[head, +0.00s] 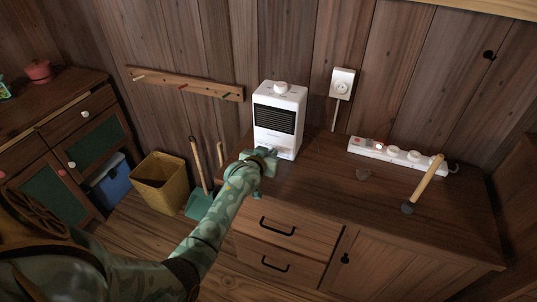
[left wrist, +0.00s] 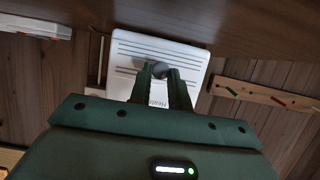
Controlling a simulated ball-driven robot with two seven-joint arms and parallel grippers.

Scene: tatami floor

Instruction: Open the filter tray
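A white heater (head: 279,122) with a dark grille stands upright on the left part of the wooden cabinet top. My left gripper (head: 268,157) is at the low front of the heater in the head view and covers part of it. In the left wrist view the heater's white slotted face (left wrist: 190,53) carries lettering. The two left fingers (left wrist: 161,82) reach toward it, apart from each other, with a small grey knob (left wrist: 160,69) showing between their tips. I cannot tell whether they press on the knob. The filter tray's outline is not clear. My right gripper is not in view.
A wall outlet (head: 342,84) and a peg rail (head: 185,83) are behind. A yellow bin (head: 160,182) stands left of the cabinet.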

